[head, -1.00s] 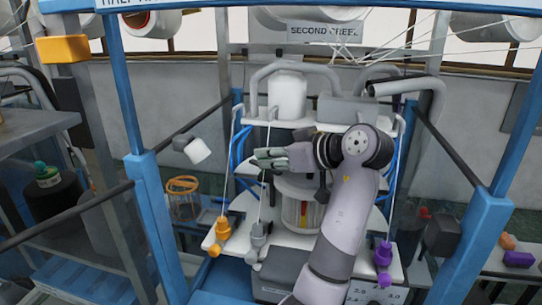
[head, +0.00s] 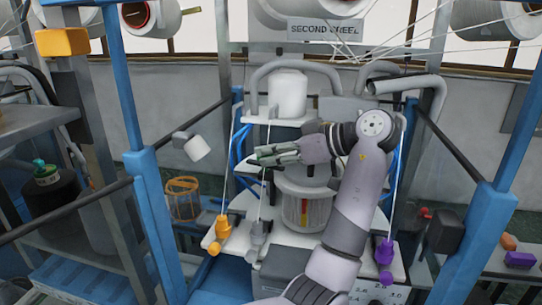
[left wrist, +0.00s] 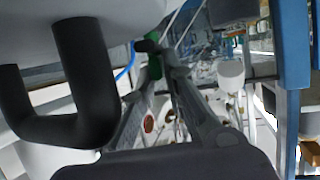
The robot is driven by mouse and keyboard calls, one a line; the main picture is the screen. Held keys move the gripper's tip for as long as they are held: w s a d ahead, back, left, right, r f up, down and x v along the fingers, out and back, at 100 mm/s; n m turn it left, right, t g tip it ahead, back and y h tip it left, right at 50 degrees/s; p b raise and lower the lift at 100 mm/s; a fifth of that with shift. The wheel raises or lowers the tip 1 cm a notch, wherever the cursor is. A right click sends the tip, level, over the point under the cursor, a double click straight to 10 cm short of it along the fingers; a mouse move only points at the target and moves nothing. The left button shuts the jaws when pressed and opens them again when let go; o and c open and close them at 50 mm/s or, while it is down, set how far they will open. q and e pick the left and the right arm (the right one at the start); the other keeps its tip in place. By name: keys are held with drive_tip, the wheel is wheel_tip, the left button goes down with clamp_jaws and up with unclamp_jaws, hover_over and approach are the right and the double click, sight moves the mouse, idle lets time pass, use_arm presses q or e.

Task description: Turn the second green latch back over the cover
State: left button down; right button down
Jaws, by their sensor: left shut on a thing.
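My left gripper (head: 268,154) reaches across the middle of the machine, its fingers pointing left in the head view. In the left wrist view the fingers of the left gripper (left wrist: 157,60) converge on a small green latch (left wrist: 155,68), and they are shut on it. Most of the latch is hidden between the fingers. A pale rounded body with a black handle (left wrist: 75,90) fills the upper left of the wrist view. I cannot tell whether it is the cover. In the head view my gripper and forearm hide part of the machine's middle. My right gripper is not in view.
An orange yarn guide (head: 222,230), a grey one (head: 259,235) and a purple one (head: 385,255) stand along the white shelf. Blue posts (head: 150,205) flank the machine. Taut yarns run up near the fingers.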

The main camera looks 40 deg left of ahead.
use_arm(q)
drive_tip(key=shift+r, duration=0.1)
drive_tip(key=c, duration=1.7)
unclamp_jaws()
drive_tip(key=shift+w, duration=0.15)
drive_tip(key=v, duration=0.7)
drive_tip(key=shift+d, duration=0.35)
drive_tip(key=shift+a, duration=0.15)
